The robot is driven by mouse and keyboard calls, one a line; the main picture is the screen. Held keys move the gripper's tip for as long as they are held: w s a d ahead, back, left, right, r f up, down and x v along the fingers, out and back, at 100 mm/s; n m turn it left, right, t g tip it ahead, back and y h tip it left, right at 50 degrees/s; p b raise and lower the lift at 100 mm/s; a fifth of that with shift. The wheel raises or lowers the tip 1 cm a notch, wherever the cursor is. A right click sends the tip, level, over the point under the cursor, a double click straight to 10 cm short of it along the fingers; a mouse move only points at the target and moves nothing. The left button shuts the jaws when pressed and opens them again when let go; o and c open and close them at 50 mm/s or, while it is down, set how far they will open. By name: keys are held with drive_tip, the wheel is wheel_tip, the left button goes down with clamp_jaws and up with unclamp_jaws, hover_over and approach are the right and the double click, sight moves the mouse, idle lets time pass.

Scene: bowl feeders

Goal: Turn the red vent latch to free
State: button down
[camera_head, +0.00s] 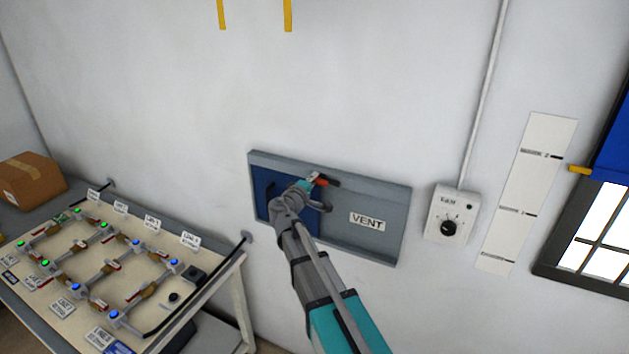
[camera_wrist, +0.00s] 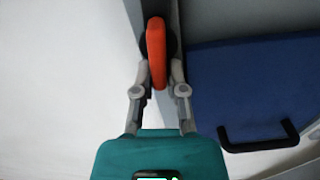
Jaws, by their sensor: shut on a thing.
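The red vent latch (camera_wrist: 156,52) shows in the wrist view as an elongated red handle, lengthwise between my fingers. My gripper (camera_wrist: 160,75) is shut on it, one finger on each side. In the head view the red latch (camera_head: 321,181) is a small patch at the top edge of the vent panel (camera_head: 385,200), beside my gripper (camera_head: 312,180). A blue door (camera_head: 264,190) with a black handle (camera_wrist: 258,140) lies to the left on the panel, partly hidden by my arm. A sign reading VENT (camera_head: 367,222) is on the panel's right part.
A dial box (camera_head: 447,215) with a conduit is on the wall right of the panel. A table (camera_head: 60,290) with pipes, valves and several labels stands at left, a cardboard box (camera_head: 30,180) behind it. A window (camera_head: 600,245) is at far right.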

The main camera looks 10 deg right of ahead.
drive_tip(key=shift+s+d+f+n, duration=0.15)
drive_tip(key=shift+d+f+n, duration=0.1)
drive_tip(key=shift+n, duration=0.35)
drive_tip(key=c, duration=0.8)
unclamp_jaws()
drive_tip(key=shift+o, duration=0.6)
drive_tip(key=shift+a, duration=0.1)
drive_tip(key=v, duration=1.1)
drive_tip(key=shift+s+a, duration=0.25)
drive_tip(key=shift+s, duration=0.05)
